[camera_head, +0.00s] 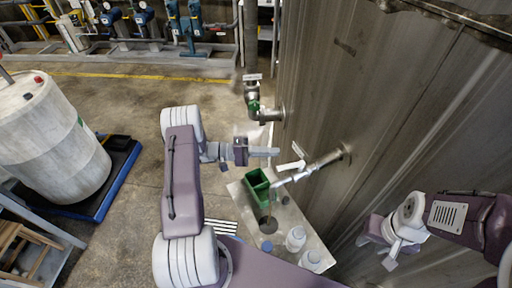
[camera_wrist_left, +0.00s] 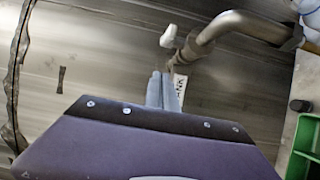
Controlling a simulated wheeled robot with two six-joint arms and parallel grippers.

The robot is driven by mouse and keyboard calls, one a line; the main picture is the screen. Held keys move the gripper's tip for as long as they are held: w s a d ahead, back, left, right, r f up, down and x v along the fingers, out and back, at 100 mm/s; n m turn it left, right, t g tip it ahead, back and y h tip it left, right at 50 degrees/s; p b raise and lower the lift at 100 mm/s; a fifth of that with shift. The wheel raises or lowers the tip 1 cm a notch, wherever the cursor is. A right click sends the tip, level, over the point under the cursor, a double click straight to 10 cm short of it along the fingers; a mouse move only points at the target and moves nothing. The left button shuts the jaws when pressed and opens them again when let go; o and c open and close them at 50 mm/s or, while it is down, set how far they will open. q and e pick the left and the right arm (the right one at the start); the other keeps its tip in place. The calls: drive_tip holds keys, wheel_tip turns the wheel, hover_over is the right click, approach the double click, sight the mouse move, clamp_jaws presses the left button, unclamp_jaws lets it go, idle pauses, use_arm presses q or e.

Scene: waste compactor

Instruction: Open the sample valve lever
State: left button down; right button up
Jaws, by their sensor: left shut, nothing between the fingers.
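The sample valve sits on a metal pipe (camera_head: 324,161) that comes out of the corrugated metal wall; the pipe also shows in the left wrist view (camera_wrist_left: 240,24). Its white lever (camera_head: 291,165) shows beside the pipe, and its end shows as a white knob in the left wrist view (camera_wrist_left: 168,36). A small white tag (camera_head: 299,150) is close by, partly behind my fingers in the left wrist view (camera_wrist_left: 179,88). My left gripper (camera_head: 276,152) is shut and empty, its tips just left of the tag and lever. My right gripper (camera_head: 391,248) is at the lower right, away from the valve; its fingers are unclear.
A small table (camera_head: 312,240) below the pipe holds a green bin (camera_head: 257,188) and white bottles (camera_head: 295,239). Another pipe with a green-marked valve (camera_head: 253,104) stands behind my left gripper. A large white drum (camera_head: 48,137) is at left.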

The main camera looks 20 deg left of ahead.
sight(282, 166)
use_arm(q)
drive_tip(key=s+d+p, duration=0.2)
drive_tip(key=s, duration=0.1)
drive_tip(key=shift+s+d, duration=0.15)
drive_tip(key=shift+d, duration=0.15)
drive_tip(key=shift+s+d+f, duration=0.15)
drive_tip(key=shift+s, duration=0.15)
drive_tip(key=shift+s+d+b, duration=0.15)
drive_tip(key=shift+s+b, duration=0.25)
drive_tip(key=shift+b, duration=0.1)
drive_tip(key=shift+s+d, duration=0.1)
drive_tip(key=shift+s, duration=0.15)
